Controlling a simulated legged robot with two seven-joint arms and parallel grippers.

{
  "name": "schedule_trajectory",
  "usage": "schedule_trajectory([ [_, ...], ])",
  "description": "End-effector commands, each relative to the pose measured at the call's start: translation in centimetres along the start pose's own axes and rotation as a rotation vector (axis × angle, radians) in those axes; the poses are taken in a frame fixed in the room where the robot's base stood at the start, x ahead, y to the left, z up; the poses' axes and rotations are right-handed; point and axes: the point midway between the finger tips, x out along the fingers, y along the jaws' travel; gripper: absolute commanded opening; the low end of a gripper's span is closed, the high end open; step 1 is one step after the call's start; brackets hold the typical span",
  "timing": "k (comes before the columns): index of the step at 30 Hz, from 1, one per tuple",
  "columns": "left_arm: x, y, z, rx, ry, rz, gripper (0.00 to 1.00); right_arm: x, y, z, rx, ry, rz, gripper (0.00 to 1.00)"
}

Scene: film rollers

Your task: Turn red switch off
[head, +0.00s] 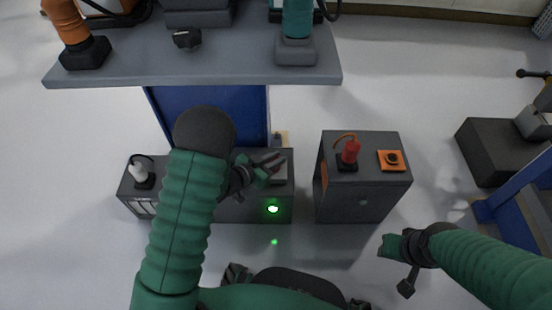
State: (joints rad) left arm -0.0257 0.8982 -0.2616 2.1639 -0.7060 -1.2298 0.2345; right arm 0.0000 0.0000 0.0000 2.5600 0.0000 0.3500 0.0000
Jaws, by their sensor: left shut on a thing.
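My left gripper (262,172) reaches down to the top of a low grey box in the middle of the head view. It is shut on a small dark-reddish piece (272,160), which looks like the red switch; the fingers partly cover it, so its position is unclear. A green light (272,208) glows on the front of this grey box (285,190). My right gripper (397,262) hangs over the floor at the lower right, away from the boxes, and seems to hold nothing; its finger gap is unclear.
A grey table (240,55) lies behind.

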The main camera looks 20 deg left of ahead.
Motion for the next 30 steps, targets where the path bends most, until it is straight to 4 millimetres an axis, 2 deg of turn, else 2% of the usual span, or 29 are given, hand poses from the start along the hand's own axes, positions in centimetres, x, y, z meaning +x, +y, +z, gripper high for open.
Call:
schedule_trajectory([
  [11,-0.1,-0.1,-0.3,-0.073,-0.001,-0.170,0.00,-1.5,0.0,-0.4,0.000,0.000,0.000,0.36],
  [30,-0.3,-0.5,-0.4,-0.300,0.001,-0.718,0.00,-6.0,0.0,-1.4,0.000,0.000,0.000,0.36],
])
